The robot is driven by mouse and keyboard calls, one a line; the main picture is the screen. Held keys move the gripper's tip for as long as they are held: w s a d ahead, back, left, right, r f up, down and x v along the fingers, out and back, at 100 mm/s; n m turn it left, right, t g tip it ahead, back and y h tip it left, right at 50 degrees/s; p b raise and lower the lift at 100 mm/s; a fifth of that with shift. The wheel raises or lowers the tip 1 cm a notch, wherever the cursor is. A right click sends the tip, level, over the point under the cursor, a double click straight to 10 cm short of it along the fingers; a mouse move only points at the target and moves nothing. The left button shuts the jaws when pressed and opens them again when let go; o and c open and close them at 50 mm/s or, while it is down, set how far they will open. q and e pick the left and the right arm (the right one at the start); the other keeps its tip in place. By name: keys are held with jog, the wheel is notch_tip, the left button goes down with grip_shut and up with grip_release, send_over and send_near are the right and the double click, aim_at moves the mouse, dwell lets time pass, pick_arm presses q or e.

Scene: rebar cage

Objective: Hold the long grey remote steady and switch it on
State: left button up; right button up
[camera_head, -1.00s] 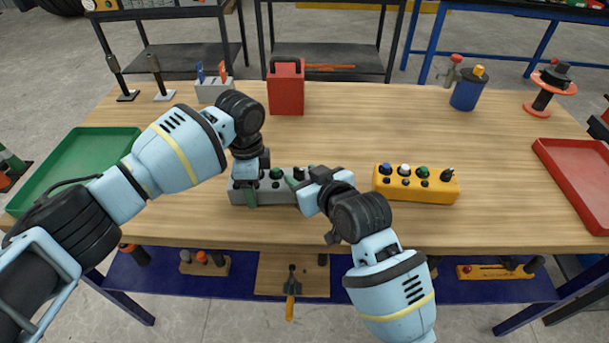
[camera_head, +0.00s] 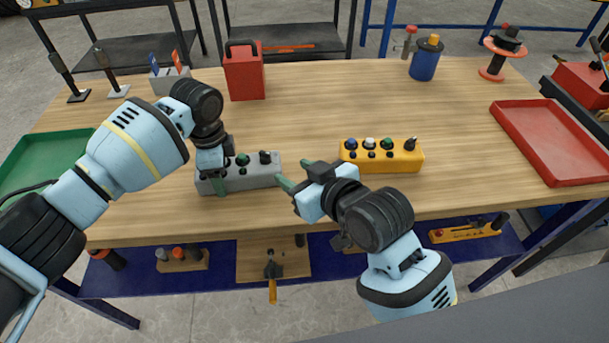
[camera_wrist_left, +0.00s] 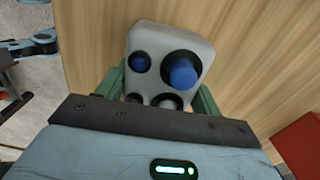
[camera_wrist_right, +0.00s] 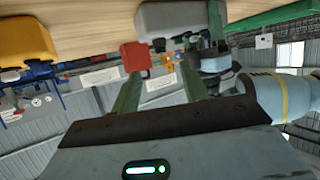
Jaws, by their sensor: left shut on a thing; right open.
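The long grey remote (camera_head: 252,181) lies on the wooden table, left of centre in the head view. It has a green button (camera_head: 243,160) and a dark knob (camera_head: 265,157) toward its right end. My left gripper (camera_head: 214,172) is shut across its left part from above. In the left wrist view the remote (camera_wrist_left: 152,34) sits between the green fingers, with blue buttons showing. My right gripper (camera_head: 291,176) is open and empty, just off the remote's right end. In the right wrist view the remote (camera_wrist_right: 172,20) is beyond the parted fingers.
A yellow button box (camera_head: 385,163) lies to the right. A red can (camera_head: 245,78) and small holder stand behind. A green tray (camera_head: 45,155) is at the left and a red tray (camera_head: 555,145) at the right. The table middle behind the boxes is clear.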

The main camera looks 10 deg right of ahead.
jog(key=shift+v, duration=1.05)
pick_arm(q)
jog(key=o, duration=1.3)
jog(key=shift+o, duration=0.2)
jog(key=shift+r, duration=0.1)
notch_tip(320, 180, up, 12)
